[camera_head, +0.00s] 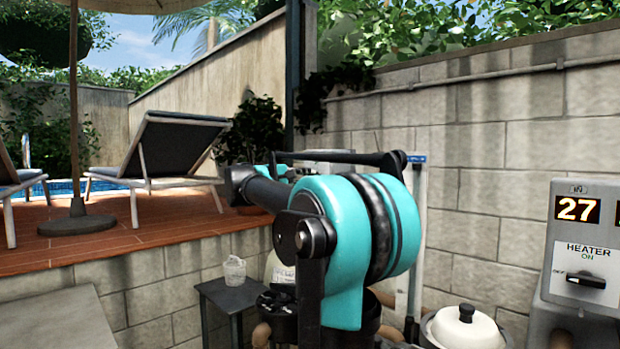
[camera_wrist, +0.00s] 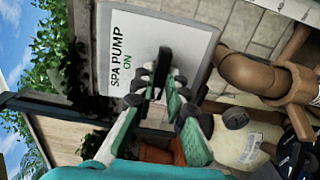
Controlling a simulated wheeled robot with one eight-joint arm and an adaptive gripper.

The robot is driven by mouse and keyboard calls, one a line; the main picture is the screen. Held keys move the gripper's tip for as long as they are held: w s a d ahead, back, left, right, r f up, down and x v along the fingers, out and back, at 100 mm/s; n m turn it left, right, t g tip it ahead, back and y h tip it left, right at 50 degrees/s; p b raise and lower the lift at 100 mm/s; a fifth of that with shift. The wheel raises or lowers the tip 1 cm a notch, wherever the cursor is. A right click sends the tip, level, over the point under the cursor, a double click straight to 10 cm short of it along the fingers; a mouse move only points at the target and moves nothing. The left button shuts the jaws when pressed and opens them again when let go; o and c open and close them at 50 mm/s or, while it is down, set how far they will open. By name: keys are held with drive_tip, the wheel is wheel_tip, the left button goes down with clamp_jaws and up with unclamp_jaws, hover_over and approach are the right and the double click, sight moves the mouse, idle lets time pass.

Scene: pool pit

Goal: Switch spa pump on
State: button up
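The spa pump panel (camera_wrist: 120,30) is a pale plate in the wrist view, lettered SPA PUMP with a green ON. Its black switch lever (camera_wrist: 164,62) runs roughly parallel to the lettering, not toward ON. My gripper (camera_wrist: 160,84) is open at the panel, with green-padded fingers on either side of the lever. I cannot tell whether either finger touches it. In the head view my teal arm hides the gripper and the switch.
A heater box (camera_head: 583,245) with a display reading 27 and its own black knob stands at the right. A block wall (camera_head: 480,130) stands behind. A small dark table (camera_head: 230,296) stands left of my arm.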

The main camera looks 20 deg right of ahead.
clamp_jaws()
drive_tip(key=m, duration=1.8)
drive_tip(key=shift+m, duration=0.3)
drive_tip(key=o, duration=0.9)
unclamp_jaws()
drive_tip(key=shift+c, duration=0.2)
drive_tip(key=v, duration=0.7)
